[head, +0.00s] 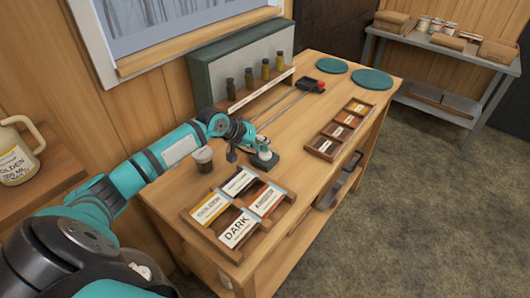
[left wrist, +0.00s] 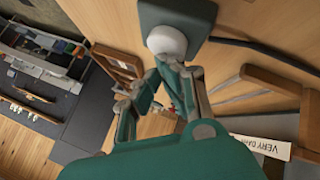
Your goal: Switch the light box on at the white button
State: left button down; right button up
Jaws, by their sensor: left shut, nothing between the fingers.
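The white button (head: 265,155) sits on a small dark green base (head: 272,166) on the wooden table. It also shows as a white dome in the left wrist view (left wrist: 167,40). My left gripper (head: 257,144) is shut and empty, with its fingertips right at the button. In the left wrist view, the fingertips (left wrist: 166,66) are just by the dome's edge; I cannot tell whether they touch it. The light box (head: 225,73) is a dark green case with a dull grey panel, standing at the table's back edge. My right gripper is not in view.
Several small bottles (head: 249,79) stand on a ledge before the light box. A jar (head: 204,159) stands left of the button. A wooden tray of labelled cards (head: 207,233) lies in front, and a narrow tray (head: 324,146) lies to the right. A cable (left wrist: 255,47) leads from the base.

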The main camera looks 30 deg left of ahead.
pick_arm(q)
jog(key=shift+f, duration=0.35)
dwell(0.4)
jog(key=shift+r+p, duration=0.8)
jog(key=shift+p, duration=0.05)
jog(key=shift+r, duration=0.1)
notch_tip(320, 180, up, 6)
jog(key=p, duration=0.6)
